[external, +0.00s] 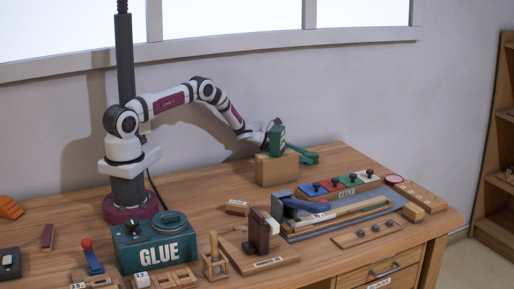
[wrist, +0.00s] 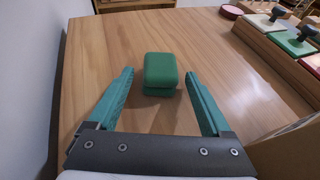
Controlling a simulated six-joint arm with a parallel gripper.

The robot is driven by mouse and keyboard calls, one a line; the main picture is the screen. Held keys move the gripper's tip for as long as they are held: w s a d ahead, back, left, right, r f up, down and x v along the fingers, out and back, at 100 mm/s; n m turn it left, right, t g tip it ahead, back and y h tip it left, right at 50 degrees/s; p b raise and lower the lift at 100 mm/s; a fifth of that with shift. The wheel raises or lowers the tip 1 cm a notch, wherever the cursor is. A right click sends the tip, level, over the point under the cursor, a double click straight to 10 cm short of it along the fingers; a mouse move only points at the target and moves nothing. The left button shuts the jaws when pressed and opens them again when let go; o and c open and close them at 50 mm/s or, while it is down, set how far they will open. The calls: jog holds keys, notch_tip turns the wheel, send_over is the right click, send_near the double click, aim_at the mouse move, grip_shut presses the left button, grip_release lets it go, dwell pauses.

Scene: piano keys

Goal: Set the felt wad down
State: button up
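A green rounded pad, which looks like the felt wad (wrist: 161,70), shows in the wrist view just ahead of and between my fingertips. A second green layer shows under its near edge. My gripper (wrist: 161,78) is open, with its teal fingers apart and a clear gap on each side of the pad. I cannot tell whether the pad rests on the table or on something low. In the external view my gripper (external: 309,156) reaches past a tan box at the back of the bench, and the pad cannot be told apart from the green fingers.
The tan box (external: 276,170) stands close beside my gripper; it also shows at the lower right of the wrist view (wrist: 290,150). A felt tray (external: 346,192) with coloured knobbed pads lies to the right. Bare wooden table (wrist: 215,55) surrounds the pad.

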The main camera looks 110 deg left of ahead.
jog(key=shift+r, duration=0.15)
jog(key=v, duration=0.5)
notch_tip(320, 180, up, 7)
jog(key=shift+w, duration=0.1)
